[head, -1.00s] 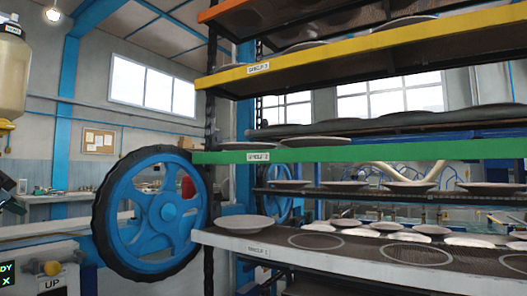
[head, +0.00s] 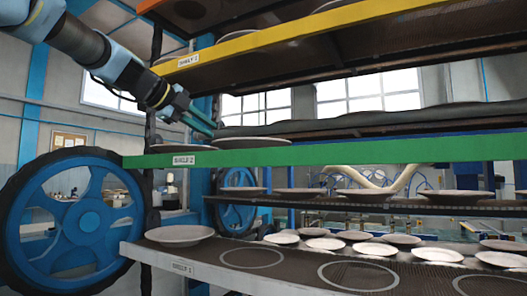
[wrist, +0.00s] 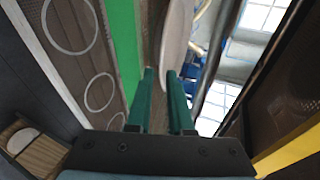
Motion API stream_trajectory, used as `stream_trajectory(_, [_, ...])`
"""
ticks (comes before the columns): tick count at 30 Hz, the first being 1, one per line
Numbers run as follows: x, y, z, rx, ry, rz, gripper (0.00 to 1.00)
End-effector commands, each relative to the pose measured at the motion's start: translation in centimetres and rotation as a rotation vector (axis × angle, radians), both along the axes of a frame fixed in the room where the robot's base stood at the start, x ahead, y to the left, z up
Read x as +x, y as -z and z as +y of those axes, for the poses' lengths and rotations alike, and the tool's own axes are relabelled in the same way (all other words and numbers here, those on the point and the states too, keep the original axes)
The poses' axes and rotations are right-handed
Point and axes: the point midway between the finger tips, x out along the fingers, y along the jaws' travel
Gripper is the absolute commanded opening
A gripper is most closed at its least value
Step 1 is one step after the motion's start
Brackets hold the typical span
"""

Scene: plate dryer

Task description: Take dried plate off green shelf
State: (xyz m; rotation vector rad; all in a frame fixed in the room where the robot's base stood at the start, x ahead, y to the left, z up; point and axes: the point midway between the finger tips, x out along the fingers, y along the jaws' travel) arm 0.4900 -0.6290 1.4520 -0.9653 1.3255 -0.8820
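The green shelf (head: 330,153) runs across the middle of the head view. A pale plate (head: 262,142) lies on it, and another plate (head: 180,146) lies on it at the left, partly hidden by the shelf's front edge. My gripper (head: 212,130) is above the green shelf, beside these plates, pointing down and right. In the wrist view its two green fingers (wrist: 160,73) stand apart with a gap between them. A pale plate (wrist: 178,28), seen nearly edge-on, is just beyond the fingertips.
The yellow shelf (head: 290,35) is close above my gripper. A white shelf (head: 150,258) below carries a plate (head: 180,235) and empty ring marks. A large blue wheel (head: 75,225) stands at the left. More plates lie on shelves behind.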

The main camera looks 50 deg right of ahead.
Motion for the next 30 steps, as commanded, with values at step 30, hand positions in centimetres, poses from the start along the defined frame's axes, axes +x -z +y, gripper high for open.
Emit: stream_trajectory(30, [1.4, 3.2, -8.4, -0.002, -0.002, 0.001, 0.19])
